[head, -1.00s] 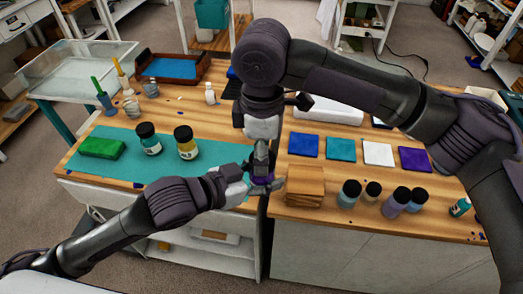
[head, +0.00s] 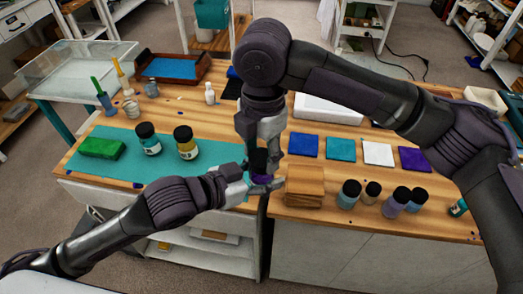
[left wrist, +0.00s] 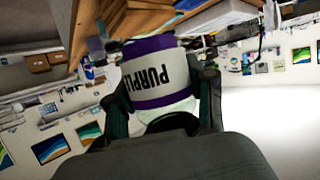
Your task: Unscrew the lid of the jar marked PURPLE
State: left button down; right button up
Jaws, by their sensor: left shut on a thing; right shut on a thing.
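The jar marked PURPLE (head: 262,178) is held above the front of the table, near the gap by the wooden block. My left gripper (head: 254,184) is shut around the jar's body from the left. My right gripper (head: 261,152) points down from above, with its fingers shut on the dark lid (head: 259,161). The fingers and arms partly hide the jar and lid. I cannot tell whether the lid is loose on the jar.
A wooden block (head: 304,186) stands close right of the held jar. Several dark-lidded jars (head: 348,195) and coloured tiles (head: 341,150) lie further right.

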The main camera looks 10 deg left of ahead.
aim_at(261, 158)
pick_arm(q)
jog(key=shift+r, duration=0.1)
pick_arm(e)
jog(key=shift+r, duration=1.1)
jog(key=shift+r, duration=2.15)
pick_arm(q)
jog(key=w+a+n+t+y, duration=0.3)
jog(key=w+a+n+y, duration=0.25)
jog(key=w+a, duration=0.8)
jog(key=shift+y, duration=0.25)
jog(key=f, duration=0.2)
jog(key=w+f, duration=0.1)
jog(key=f, duration=0.1)
jog(key=w+d+f, duration=0.1)
jog(key=f, duration=0.1)
jog(key=shift+d+f+p, duration=0.1)
jog(key=shift+p, duration=0.25)
pick_arm(e)
jog(key=shift+r, duration=0.2)
pick_arm(q)
jog(key=shift+f, duration=2.3)
